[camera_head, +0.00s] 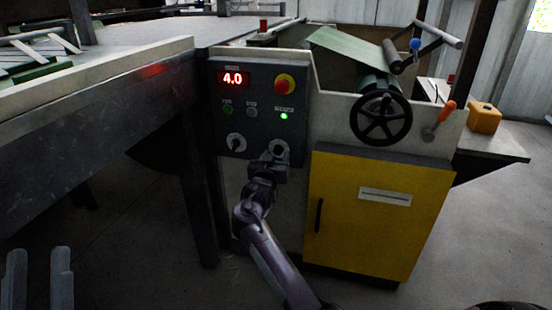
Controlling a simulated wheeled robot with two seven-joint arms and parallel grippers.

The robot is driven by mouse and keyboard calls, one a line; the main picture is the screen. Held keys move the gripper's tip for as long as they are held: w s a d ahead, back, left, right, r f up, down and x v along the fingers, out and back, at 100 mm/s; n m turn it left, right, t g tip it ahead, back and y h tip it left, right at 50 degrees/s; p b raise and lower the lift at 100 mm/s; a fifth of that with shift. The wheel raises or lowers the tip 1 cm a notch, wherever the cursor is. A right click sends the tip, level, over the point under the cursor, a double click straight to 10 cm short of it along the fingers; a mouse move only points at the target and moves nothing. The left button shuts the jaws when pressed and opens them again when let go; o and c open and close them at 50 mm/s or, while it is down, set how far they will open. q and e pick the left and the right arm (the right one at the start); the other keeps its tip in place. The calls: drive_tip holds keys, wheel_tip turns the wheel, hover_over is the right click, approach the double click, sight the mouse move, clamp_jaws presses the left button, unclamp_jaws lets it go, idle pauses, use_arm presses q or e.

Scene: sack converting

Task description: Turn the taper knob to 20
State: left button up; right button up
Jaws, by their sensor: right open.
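The dark control panel (262,125) is on the front of the machine. Its red display (233,79) reads 4.0. My left gripper (39,276) is open and empty at the bottom left, far from the panel.
A red and yellow stop button (285,83) and a lit green lamp (284,116) are above the knobs. A black handwheel (381,118) and an orange-handled lever (440,117) are to the right. A yellow cabinet door (376,225) is below. A long table (100,75) juts out at left.

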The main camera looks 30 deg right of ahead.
use_arm(q)
drive_tip(key=shift+s+a+r+t+h, duration=0.2)
drive_tip(key=shift+s+r+t+h, duration=0.1)
drive_tip(key=shift+s+r, duration=0.25)
use_arm(e)
drive_tip(key=shift+w+d, duration=0.2)
drive_tip(key=shift+d, duration=0.05)
use_arm(q)
drive_tip(key=shift+w, duration=0.1)
use_arm(e)
drive_tip(key=shift+c, duration=0.5)
drive_tip(key=c, duration=0.9)
